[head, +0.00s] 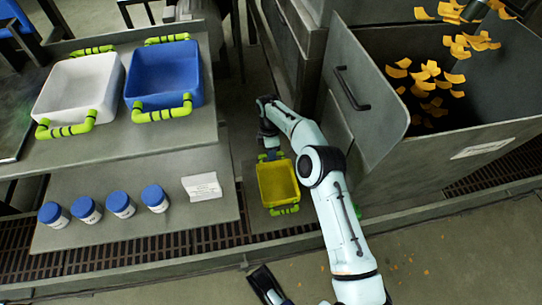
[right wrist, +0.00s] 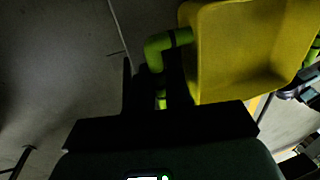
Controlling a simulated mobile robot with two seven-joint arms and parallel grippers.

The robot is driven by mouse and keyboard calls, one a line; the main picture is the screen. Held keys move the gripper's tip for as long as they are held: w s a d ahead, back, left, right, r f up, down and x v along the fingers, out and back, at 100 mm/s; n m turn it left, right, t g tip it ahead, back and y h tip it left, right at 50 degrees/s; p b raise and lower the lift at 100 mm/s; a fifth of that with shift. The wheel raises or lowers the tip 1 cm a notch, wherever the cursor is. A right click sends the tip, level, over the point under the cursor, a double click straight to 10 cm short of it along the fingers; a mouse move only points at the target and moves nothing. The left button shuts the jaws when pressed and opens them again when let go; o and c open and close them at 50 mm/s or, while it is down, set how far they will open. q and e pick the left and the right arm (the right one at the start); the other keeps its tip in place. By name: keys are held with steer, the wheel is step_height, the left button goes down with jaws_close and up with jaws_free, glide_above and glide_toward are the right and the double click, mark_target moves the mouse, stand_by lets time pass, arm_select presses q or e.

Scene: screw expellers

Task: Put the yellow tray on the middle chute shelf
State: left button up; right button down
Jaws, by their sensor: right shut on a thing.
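The yellow tray (head: 278,184) is in the middle of the head view, beside the metal machine, with a green handle at its near end. My right gripper (head: 269,154) is at its far end, shut on a green handle. In the right wrist view the tray (right wrist: 245,50) fills the upper right and the green handle (right wrist: 160,45) runs down between the dark fingers. A narrow grey shelf (head: 258,218) shows around and below the tray; I cannot tell whether the tray touches it. A dark part at the bottom edge appears to be my left gripper (head: 264,284); its jaws are unclear.
A white tray (head: 80,85) and a blue tray (head: 163,75) with green handles stand on the upper left shelf. Several blue-lidded jars (head: 121,204) and a sign (head: 202,187) are on the lower shelf. An open metal bin (head: 470,140) with orange pieces stands at right.

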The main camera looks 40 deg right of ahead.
steer(key=shift+f, duration=0.4)
steer(key=c, duration=1.3)
jaws_free()
steer(key=shift+c, duration=0.2)
arm_select(q)
steer(key=shift+s, duration=0.15)
arm_select(e)
steer(key=shift+r, duration=0.1)
steer(key=v, duration=0.5)
steer(key=shift+w+r+p, duration=0.15)
steer(key=shift+r+p, duration=0.1)
steer(key=shift+p, duration=0.1)
arm_select(q)
steer(key=shift+w+r, duration=0.2)
steer(key=shift+w, duration=0.4)
arm_select(e)
steer(key=shift+v, duration=0.95)
